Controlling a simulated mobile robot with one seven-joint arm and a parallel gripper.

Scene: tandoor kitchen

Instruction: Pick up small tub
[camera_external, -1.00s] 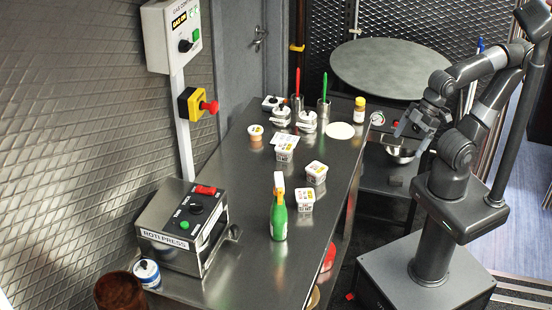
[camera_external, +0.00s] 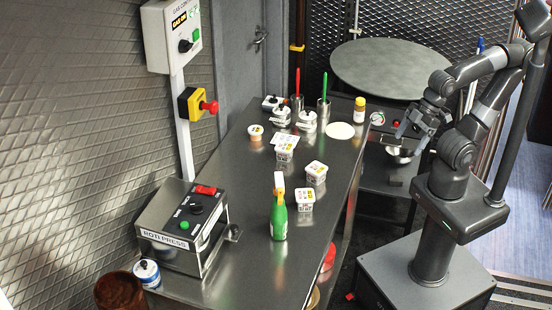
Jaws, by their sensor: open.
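Several small tubs stand on the steel counter (camera_external: 245,190). One white tub with a printed label (camera_external: 304,199) is near the front, right of the green bottle. A second white tub (camera_external: 316,173) stands behind it near the right edge. A third white tub (camera_external: 285,152) is farther back, with a flat white label or lid by it. A smaller brownish tub with a pale lid (camera_external: 256,137) is at the back left. My gripper (camera_external: 402,130) is open and empty, right of the counter and apart from all tubs.
A green spray bottle (camera_external: 279,213) stands near the front tub. A roti press (camera_external: 188,227) fills the front left. At the back are canisters (camera_external: 308,123), a yellow-capped jar (camera_external: 359,109) and a flat white disc (camera_external: 340,130). A metal bowl (camera_external: 399,153) sits below my gripper.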

